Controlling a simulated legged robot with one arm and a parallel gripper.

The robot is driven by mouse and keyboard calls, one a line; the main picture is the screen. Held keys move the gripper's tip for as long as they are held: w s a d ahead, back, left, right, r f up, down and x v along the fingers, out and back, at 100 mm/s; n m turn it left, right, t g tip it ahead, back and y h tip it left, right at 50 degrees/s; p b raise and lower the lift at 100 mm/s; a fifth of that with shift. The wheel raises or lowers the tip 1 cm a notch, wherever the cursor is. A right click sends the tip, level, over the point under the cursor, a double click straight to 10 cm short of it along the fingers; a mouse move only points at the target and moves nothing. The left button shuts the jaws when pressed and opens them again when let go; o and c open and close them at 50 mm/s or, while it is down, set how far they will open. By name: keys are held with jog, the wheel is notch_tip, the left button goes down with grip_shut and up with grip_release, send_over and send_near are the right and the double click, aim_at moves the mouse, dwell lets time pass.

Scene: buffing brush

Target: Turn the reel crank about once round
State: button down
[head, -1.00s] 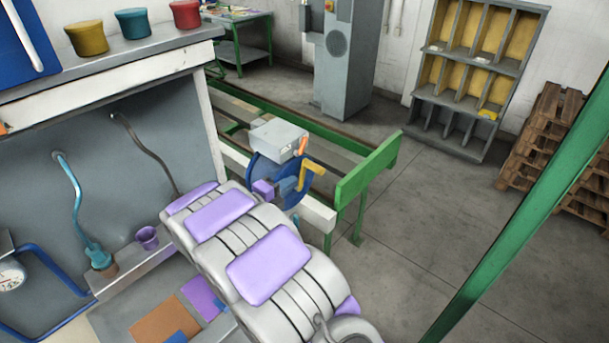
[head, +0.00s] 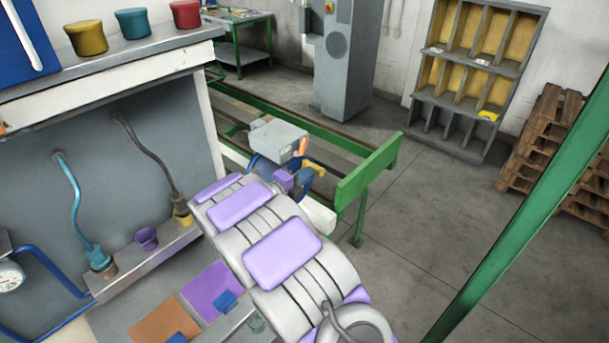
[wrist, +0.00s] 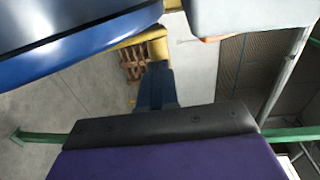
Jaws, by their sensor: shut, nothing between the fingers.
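The blue reel (head: 262,168) stands on the green-framed bench under a grey box in the head view, mostly hidden behind my arm. Its yellow crank (head: 317,167) shows just past my gripper (head: 302,180), which is at the reel's front. In the wrist view the reel (wrist: 80,42) fills the upper left. The yellow crank (wrist: 140,43) sticks out below its edge, just beyond the dark fingers of my gripper (wrist: 156,72). The fingers are together with nothing between them. I cannot tell whether they touch the crank.
The grey box (head: 278,138) with an orange part sits close above the reel. A green rail end (head: 368,172) stands to the right. A shelf with cups (head: 147,238) is at left. A green post (head: 520,215) crosses the right side. Open floor lies beyond.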

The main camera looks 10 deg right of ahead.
jog(key=shift+w+d+g+y+p, duration=0.5)
jog(key=shift+d+y+p, duration=0.1)
jog(key=shift+d+p, duration=0.1)
jog(key=shift+w+d+g+y+p, duration=0.4)
jog(key=shift+w+d+y+p, duration=0.15)
jog(key=shift+d+y, duration=0.1)
jog(key=shift+s+d+r, duration=0.1)
